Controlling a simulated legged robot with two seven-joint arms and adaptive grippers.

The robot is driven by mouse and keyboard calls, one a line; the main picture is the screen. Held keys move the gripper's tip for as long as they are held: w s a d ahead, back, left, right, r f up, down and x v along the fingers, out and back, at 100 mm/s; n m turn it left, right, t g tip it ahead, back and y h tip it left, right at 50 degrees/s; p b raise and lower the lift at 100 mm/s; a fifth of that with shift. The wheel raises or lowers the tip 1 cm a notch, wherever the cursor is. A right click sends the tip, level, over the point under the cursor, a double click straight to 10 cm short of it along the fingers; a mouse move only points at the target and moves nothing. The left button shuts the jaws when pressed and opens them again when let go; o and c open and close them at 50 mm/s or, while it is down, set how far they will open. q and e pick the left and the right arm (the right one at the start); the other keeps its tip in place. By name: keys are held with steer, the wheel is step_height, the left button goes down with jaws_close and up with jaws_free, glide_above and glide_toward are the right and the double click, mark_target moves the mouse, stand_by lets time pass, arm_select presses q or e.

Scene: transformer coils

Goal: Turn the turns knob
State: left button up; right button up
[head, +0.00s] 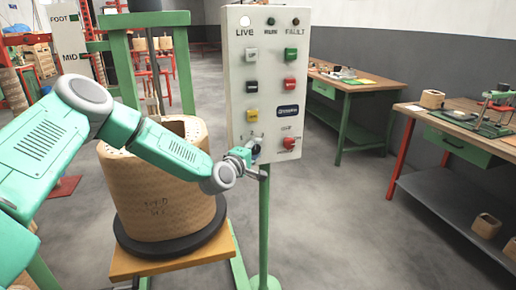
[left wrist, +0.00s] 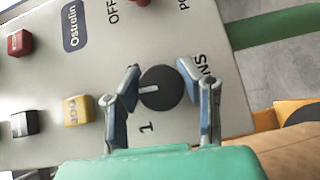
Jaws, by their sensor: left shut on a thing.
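The turns knob (left wrist: 161,88) is a round black dial with a pale pointer line, low on the white control panel (head: 263,20). In the left wrist view its pointer aims left, a little down, and a "1" is printed on the panel near it. My left gripper (left wrist: 159,76) has one finger on each side of the knob and is shut on it. In the head view my left gripper (head: 252,152) reaches the panel's lower left and mostly hides the knob. My right gripper is in neither view.
The panel carries several push buttons, such as a yellow one (head: 252,114), and a red switch (head: 289,143). It stands on a green post (head: 264,220). A large tan coil (head: 165,215) stands to its left. Workbenches (head: 350,80) stand right; the floor between is clear.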

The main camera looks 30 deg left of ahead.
arm_select(q)
steer(key=m+g+p, duration=0.1)
steer(key=p, duration=0.2)
steer(key=m+g+y+p, duration=0.1)
steer(key=g+p, duration=0.1)
steer(key=p, duration=0.1)
steer(key=m+g+p, duration=0.1)
steer(key=p, duration=0.2)
steer(key=shift+a+r+m+g+y, duration=0.2)
steer(key=shift+a+m+g+y, duration=0.1)
steer(key=shift+a, duration=0.05)
steer(key=shift+a+f+m+g+p, duration=0.15)
steer(key=shift+m+g+p, duration=0.35)
steer(key=shift+p, duration=0.65)
steer(key=shift+y, duration=0.3)
steer(key=o, duration=1.2)
steer(key=shift+o, duration=0.2)
steer(key=shift+s+f, duration=0.1)
steer(key=shift+f, duration=0.05)
